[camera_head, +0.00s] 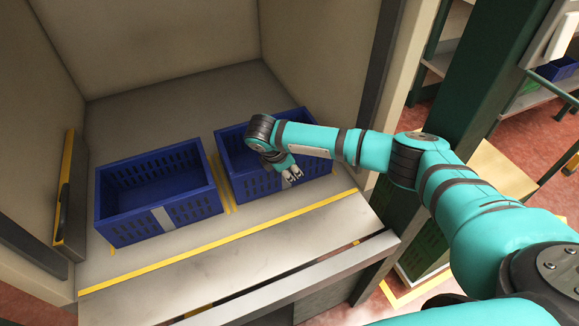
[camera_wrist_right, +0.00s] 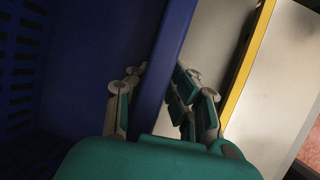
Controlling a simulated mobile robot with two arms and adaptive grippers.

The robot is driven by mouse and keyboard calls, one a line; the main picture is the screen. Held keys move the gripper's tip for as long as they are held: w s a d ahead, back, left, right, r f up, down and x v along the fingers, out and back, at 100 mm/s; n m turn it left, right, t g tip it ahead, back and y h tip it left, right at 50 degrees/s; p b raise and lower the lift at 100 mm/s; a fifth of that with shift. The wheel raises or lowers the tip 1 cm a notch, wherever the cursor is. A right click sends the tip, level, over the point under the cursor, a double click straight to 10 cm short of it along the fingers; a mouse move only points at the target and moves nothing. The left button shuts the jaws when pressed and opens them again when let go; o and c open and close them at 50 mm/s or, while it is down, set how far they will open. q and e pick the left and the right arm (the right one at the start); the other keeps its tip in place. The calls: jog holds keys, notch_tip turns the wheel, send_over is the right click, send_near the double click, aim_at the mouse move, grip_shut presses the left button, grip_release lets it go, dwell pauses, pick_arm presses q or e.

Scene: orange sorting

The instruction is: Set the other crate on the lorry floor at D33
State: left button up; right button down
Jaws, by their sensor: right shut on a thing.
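Two blue slatted crates are on the lorry floor (camera_head: 118,140), side by side. The left crate (camera_head: 130,226) looks empty and stands free of any gripper. The right crate (camera_head: 245,188) is beside it, across a yellow floor strip, and appears to rest flat on the floor. My right gripper (camera_head: 290,175) is shut on its near wall, reaching down from above. In the right wrist view, the fingers (camera_wrist_right: 160,80) sit on both sides of the blue crate wall (camera_wrist_right: 172,45). My arm hides part of this crate's inside. My left gripper is out of view.
A yellow line (camera_head: 215,243) runs along the floor's front edge, before a grey metal sill (camera_head: 240,270). Lorry walls enclose the left and back. A yellow-edged panel (camera_head: 66,195) stands at the left. A dark green post (camera_head: 480,85) and shelving are at the right.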

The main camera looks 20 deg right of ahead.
jog(key=c, duration=1.2)
grip_release()
jog(key=shift+s, duration=0.1)
jog(key=shift+a, duration=0.1)
jog(key=v, duration=1.2)
notch_tip(320, 180, up, 9)
jog(key=p, duration=1)
jog(key=shift+p, duration=0.3)
